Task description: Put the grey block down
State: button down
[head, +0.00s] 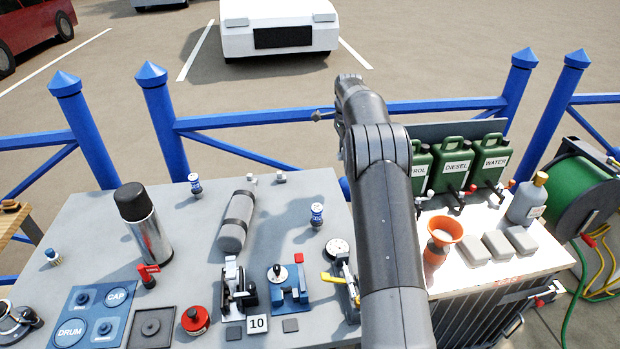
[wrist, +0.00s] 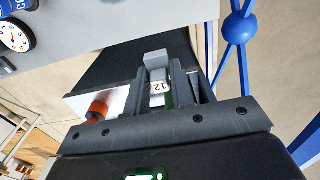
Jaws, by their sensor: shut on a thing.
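In the wrist view my gripper (wrist: 161,78) is shut on a small grey block (wrist: 155,57), which sticks out past the fingertips. A white patch marked 12 (wrist: 158,87) shows between the fingers; I cannot tell whether it belongs to the block. The gripper appears to be up in the air, apart from any surface.
The grey table (head: 205,285) holds a flask (head: 147,235), a grey cylinder (head: 236,225), clamps and a plate marked 10 (head: 257,324). The white cabinet top (head: 450,282) at right bears green cans (head: 453,168), an orange funnel (head: 444,233) and grey blocks (head: 497,245). A blue fence (head: 240,118) stands behind.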

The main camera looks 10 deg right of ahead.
jog(key=shift+w+f, duration=0.3)
send_over(311, 177)
notch_tip(311, 177, down, 6)
jog(key=shift+s+f, duration=0.15)
jog(key=shift+f, duration=2.1)
jog(key=c, duration=1.2)
grip_release()
jog(key=shift+f, duration=0.1)
jog(key=shift+c, duration=0.2)
